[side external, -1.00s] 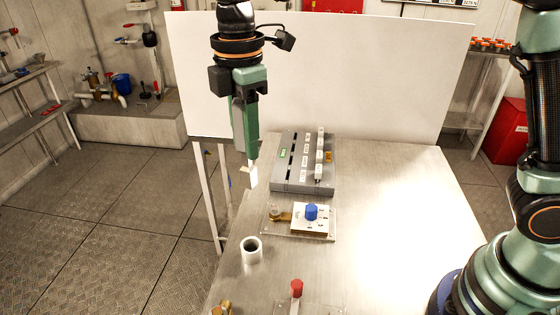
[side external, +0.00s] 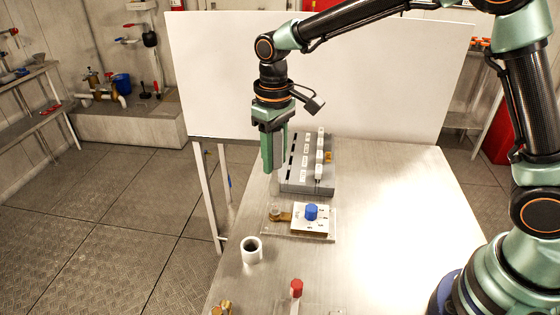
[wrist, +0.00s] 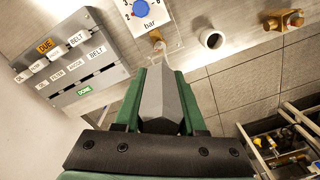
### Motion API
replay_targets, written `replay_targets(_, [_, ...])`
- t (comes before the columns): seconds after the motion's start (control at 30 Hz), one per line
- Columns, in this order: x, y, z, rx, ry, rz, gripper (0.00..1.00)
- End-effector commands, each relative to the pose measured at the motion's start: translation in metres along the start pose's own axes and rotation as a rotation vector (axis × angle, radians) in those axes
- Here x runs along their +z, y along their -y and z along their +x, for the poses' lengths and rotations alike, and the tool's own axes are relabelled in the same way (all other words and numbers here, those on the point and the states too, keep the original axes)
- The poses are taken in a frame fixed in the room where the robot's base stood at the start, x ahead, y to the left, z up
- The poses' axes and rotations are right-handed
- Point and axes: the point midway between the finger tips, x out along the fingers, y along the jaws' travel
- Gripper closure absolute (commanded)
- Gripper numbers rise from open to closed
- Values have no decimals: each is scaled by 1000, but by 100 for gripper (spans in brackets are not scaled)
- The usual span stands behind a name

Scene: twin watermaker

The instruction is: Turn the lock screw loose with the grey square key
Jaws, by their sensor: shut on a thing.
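My gripper (side external: 273,166) is shut, pointing down, above the table's far left part. In the wrist view a grey faceted piece, which looks like the grey square key (wrist: 160,95), sits between the green fingers. A plate with a blue knob (side external: 311,211) and a scale marked "bar" lies nearer the camera than my gripper. A brass piece (side external: 284,216) with a small round clear part joins its left side; the brass also shows in the wrist view (wrist: 157,42). I cannot make out the lock screw itself.
A grey label rack (side external: 307,185) stands just right of my gripper. A white cup (side external: 251,250), a brass fitting (side external: 221,307) and a red knob (side external: 296,288) are nearer the camera. The table's right part is clear. A white panel (side external: 350,90) stands behind.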

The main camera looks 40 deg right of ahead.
Motion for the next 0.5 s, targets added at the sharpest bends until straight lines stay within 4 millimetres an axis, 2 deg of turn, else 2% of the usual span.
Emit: replay_targets(0.5, [0,0,33,0,2,-3,100])
